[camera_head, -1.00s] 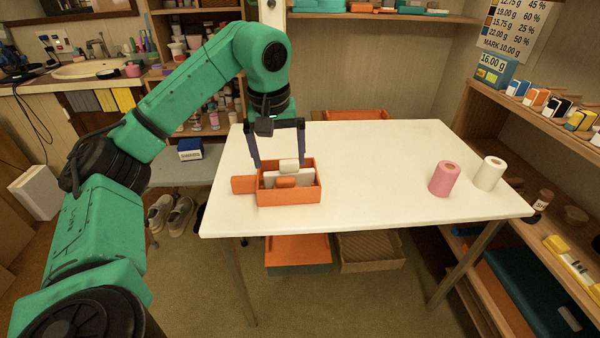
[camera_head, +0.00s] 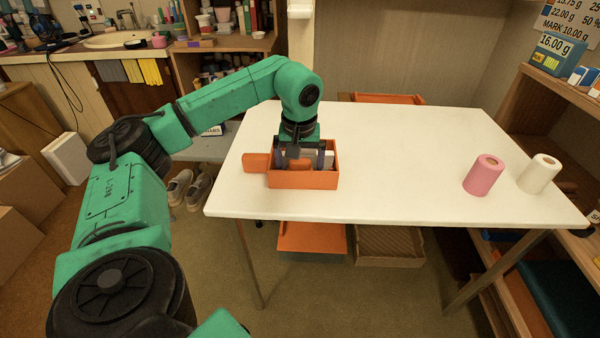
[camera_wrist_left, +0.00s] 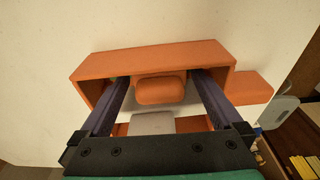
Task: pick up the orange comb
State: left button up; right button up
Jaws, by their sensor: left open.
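An orange box (camera_head: 303,180) stands on the white table (camera_head: 400,165); it also shows in the left wrist view (camera_wrist_left: 150,60). A rounded orange piece (camera_wrist_left: 162,90) lies inside it with pale pieces (camera_wrist_left: 153,123). Another orange block (camera_head: 256,162) sticks out beside the box. I cannot tell which orange piece is the comb, as no teeth show. My left gripper (camera_head: 302,162) points down into the box, open. In the left wrist view its fingers (camera_wrist_left: 160,82) stand on either side of the rounded orange piece with gaps. The fingertips are partly hidden by the box. My right gripper is out of view.
A pink roll (camera_head: 483,175) and a white roll (camera_head: 539,174) stand at the table's right. An orange tray (camera_head: 390,98) is behind the table. The middle of the table is clear. Shelves stand at the right; a sink (camera_head: 112,40) is at the back left.

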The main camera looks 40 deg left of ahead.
pick_arm(q)
jog(key=shift+f, duration=0.3)
jog(key=shift+r, duration=0.1)
jog(key=c, duration=1.2)
